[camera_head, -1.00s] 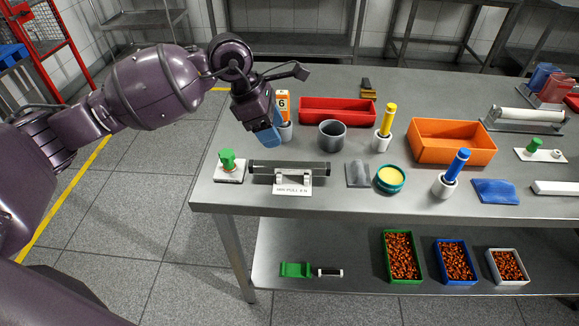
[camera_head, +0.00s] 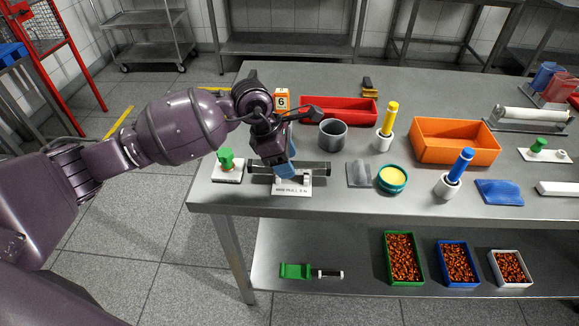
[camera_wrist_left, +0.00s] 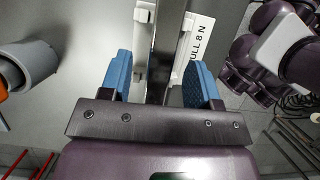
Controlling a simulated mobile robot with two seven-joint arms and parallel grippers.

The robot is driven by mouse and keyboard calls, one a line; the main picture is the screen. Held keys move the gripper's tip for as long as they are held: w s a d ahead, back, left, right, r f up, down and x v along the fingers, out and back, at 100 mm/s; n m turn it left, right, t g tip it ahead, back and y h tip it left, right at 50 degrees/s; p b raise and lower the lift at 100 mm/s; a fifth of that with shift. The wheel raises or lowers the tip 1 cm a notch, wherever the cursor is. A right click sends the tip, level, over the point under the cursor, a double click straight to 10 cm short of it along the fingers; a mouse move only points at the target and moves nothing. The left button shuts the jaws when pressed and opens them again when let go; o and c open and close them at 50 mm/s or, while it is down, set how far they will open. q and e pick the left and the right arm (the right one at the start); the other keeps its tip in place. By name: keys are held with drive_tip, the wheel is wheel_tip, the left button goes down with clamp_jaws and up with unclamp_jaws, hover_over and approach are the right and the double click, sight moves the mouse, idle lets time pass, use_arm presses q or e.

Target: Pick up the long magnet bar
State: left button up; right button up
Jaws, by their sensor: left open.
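The long magnet bar (camera_head: 318,168) is a dark, shiny bar lying across a white stand near the table's front left. A white plate (camera_head: 291,190) with printed pull text lies at the stand's front. My left gripper (camera_head: 284,168) is over the middle of the bar, pointing down and hiding part of it. In the left wrist view the bar (camera_wrist_left: 165,50) runs lengthwise between the two blue fingers (camera_wrist_left: 160,78), with a gap on each side. The gripper is open and empty. My right gripper is not in view.
A green-knobbed block (camera_head: 227,167) stands just left of the bar. A grey cup (camera_head: 332,135), a red tray (camera_head: 340,112) and an orange number block (camera_head: 282,98) are behind. A grey pad (camera_head: 359,174) and a teal jar (camera_head: 392,180) lie to the right.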

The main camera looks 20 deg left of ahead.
use_arm(q)
drive_tip(key=shift+w+d+f, duration=0.1)
drive_tip(key=shift+d+f, duration=0.1)
drive_tip(key=shift+f, duration=0.25)
drive_tip(key=shift+c, duration=0.6)
clamp_jaws()
drive_tip(key=shift+r, duration=0.1)
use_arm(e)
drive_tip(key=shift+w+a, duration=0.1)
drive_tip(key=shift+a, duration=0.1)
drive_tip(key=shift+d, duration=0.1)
use_arm(q)
drive_tip(key=shift+r, duration=0.5)
wheel_tip(320, 180, up, 19)
drive_tip(key=p, duration=0.2)
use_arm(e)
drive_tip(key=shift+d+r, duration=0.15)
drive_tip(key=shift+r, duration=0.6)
